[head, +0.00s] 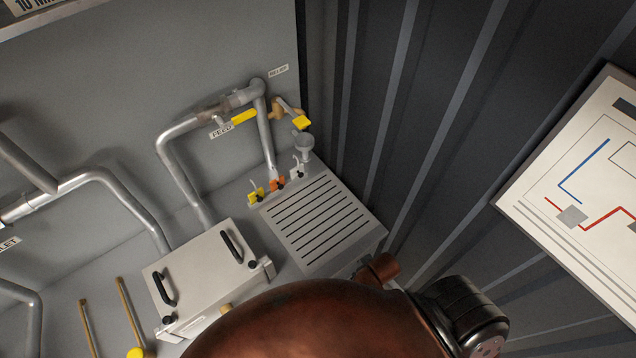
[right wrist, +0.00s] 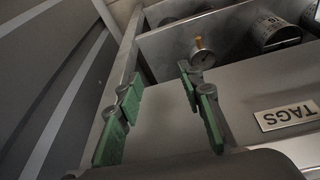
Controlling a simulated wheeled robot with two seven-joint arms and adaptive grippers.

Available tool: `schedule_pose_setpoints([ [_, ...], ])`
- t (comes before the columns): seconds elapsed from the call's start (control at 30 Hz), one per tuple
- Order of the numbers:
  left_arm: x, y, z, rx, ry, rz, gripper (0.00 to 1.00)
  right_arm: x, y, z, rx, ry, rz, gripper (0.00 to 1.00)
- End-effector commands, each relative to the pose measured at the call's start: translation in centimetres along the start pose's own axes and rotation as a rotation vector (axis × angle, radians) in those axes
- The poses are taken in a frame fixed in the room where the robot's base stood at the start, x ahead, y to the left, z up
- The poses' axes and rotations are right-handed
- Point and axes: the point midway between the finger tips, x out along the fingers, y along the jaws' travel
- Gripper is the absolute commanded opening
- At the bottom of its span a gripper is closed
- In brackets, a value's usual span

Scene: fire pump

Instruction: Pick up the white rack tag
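In the head view a small white tag (head: 298,171) stands at the right end of a short row, at the back edge of a slotted grey panel. An orange tag (head: 277,184) and a yellow tag (head: 257,196) stand to its left. In the right wrist view my right gripper (right wrist: 158,76) has its two green-padded fingers apart, with nothing between them. A grey surface with a TAGS label (right wrist: 287,115) lies beside it. I cannot make out the white tag in that view. My left gripper is not in view.
A grey box with black handles (head: 205,278) stands left of the slotted panel (head: 318,222). Pipes (head: 180,128) and yellow-handled valves (head: 243,117) rise behind. A dark ribbed wall (head: 400,110) and diagram board (head: 585,190) are right. The wrist view shows a gauge (right wrist: 201,53) and cylinders (right wrist: 275,30).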

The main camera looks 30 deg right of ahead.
Motion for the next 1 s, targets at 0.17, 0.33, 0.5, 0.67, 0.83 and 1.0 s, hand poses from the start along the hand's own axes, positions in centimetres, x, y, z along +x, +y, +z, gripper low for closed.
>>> schedule_pose_setpoints([
  [0.17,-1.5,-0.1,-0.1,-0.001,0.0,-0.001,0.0,-6.4,0.7,-2.0,0.007,0.028,0.008,0.35],
  [0.33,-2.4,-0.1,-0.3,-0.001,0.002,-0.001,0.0,-10.9,1.1,-3.0,0.012,0.044,0.014,0.35],
  [0.5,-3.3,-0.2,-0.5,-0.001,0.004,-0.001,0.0,-14.6,1.3,-4.7,0.009,0.087,0.015,0.35],
  [0.67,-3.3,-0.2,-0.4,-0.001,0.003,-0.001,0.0,-13.0,0.8,-8.7,-0.009,0.196,-0.005,0.35],
  [0.83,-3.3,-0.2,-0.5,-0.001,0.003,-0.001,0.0,-11.3,0.1,-13.1,-0.025,0.318,-0.028,0.35],
  [1.0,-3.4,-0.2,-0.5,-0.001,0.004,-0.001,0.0,-9.9,-0.6,-18.3,-0.039,0.466,-0.055,0.35],
])
